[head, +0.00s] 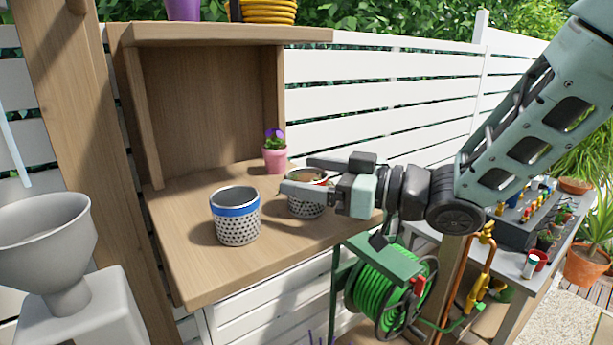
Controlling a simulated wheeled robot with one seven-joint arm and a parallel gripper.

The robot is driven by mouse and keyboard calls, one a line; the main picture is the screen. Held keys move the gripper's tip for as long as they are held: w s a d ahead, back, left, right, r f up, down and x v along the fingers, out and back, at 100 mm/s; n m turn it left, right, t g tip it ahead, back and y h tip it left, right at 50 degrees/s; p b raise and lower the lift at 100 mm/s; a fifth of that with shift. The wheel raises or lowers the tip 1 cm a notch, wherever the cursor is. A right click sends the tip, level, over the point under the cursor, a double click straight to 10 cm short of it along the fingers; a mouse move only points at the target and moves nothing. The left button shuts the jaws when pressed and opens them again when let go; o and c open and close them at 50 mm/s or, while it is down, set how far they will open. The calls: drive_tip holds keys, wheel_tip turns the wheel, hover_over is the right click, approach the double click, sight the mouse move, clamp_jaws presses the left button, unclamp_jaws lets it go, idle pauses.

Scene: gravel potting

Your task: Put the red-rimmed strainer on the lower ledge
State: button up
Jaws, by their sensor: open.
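The red-rimmed strainer (306,208) is a perforated metal cup standing upright on the lower ledge (222,268), near its right end. Only a bit of its red rim shows, because my gripper partly covers it. My gripper (293,174) is open, with one finger on the near side of the strainer's rim and the other on the far side. I cannot tell whether the fingers touch it. A second perforated strainer with a blue rim (236,215) stands upright to the left on the same ledge.
A pink pot with a purple flower (275,158) stands behind the strainers. An upper shelf (220,34) overhangs the ledge's back. A grey funnel (45,240) is at left, a green hose reel (388,290) below right. The ledge's front left is clear.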

drive_tip(key=b+v, duration=0.3)
drive_tip(key=v, duration=0.8)
drive_tip(key=shift+f, duration=0.1)
